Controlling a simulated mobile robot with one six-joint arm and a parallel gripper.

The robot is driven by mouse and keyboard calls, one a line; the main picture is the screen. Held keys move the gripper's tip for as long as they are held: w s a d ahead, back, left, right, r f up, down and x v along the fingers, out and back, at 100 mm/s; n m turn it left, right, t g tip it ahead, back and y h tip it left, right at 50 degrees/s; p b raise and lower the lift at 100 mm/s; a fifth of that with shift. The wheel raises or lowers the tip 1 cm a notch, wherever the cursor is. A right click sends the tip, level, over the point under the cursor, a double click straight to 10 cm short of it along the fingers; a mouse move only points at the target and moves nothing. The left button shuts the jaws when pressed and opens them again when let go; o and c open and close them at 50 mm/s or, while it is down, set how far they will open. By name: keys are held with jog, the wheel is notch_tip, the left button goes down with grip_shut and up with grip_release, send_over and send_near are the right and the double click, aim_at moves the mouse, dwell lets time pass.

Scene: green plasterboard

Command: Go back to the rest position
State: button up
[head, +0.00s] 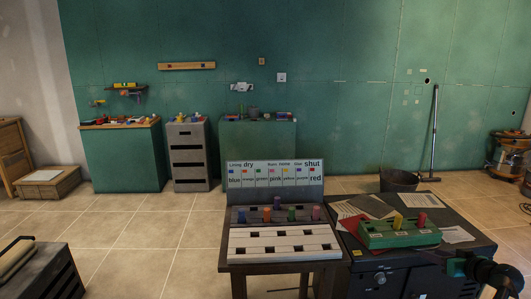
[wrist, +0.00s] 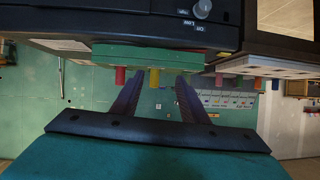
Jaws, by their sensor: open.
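My gripper (wrist: 157,88) shows in the wrist view, which looks upside down. Its two dark fingers are apart, with nothing held between them. A green holder (wrist: 145,57) with a red peg (wrist: 120,76) and a yellow peg (wrist: 154,77) is at the top of that view, beyond the fingers. In the head view, part of my arm (head: 482,270) enters at the lower right, and the fingers cannot be made out. There the green holder (head: 385,239) sits on a dark cabinet, with the yellow peg (head: 398,222) and red peg (head: 422,219) upright in it.
A white slotted rack (head: 283,247) stands left of the dark cabinet (head: 420,265), with several coloured pegs behind its front and a labelled panel (head: 275,178). A black bucket (head: 398,181) stands behind. Tiled floor (head: 150,235) is clear at left.

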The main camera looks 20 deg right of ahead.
jog(key=w+a+f+g+y, duration=0.2)
jog(key=w+a+f, duration=0.2)
jog(key=a+f, duration=0.4)
jog(key=w+a+f+g+y, duration=0.15)
jog(key=w+a+f, duration=0.25)
jog(key=a+f, duration=0.4)
jog(key=w+a+f+g+y, duration=0.2)
jog(key=w+a+f, duration=0.35)
jog(key=a, duration=0.45)
jog(key=s+a+f+n+g+y+p, duration=0.1)
jog(key=s+a+f+g, duration=0.1)
jog(key=a+f, duration=0.65)
jog(key=s+a+f+g+y, duration=0.1)
jog(key=s+a+f+g, duration=0.3)
jog(key=a, duration=0.7)
jog(key=s+a+f+n+g+h, duration=0.1)
jog(key=s+a+f+g+h, duration=0.1)
jog(key=s+a+f, duration=0.4)
jog(key=s+a+f+n+g+h, duration=0.1)
jog(key=s+a+f+g, duration=0.3)
jog(key=s+a, duration=0.7)
notch_tip(320, 180, down, 3)
jog(key=s+h+p, duration=0.1)
jog(key=s, duration=0.1)
jog(key=shift+s+r+n, duration=0.15)
jog(key=shift+s+n, duration=0.15)
jog(key=shift+h, duration=0.25)
jog(key=shift+c, duration=0.2)
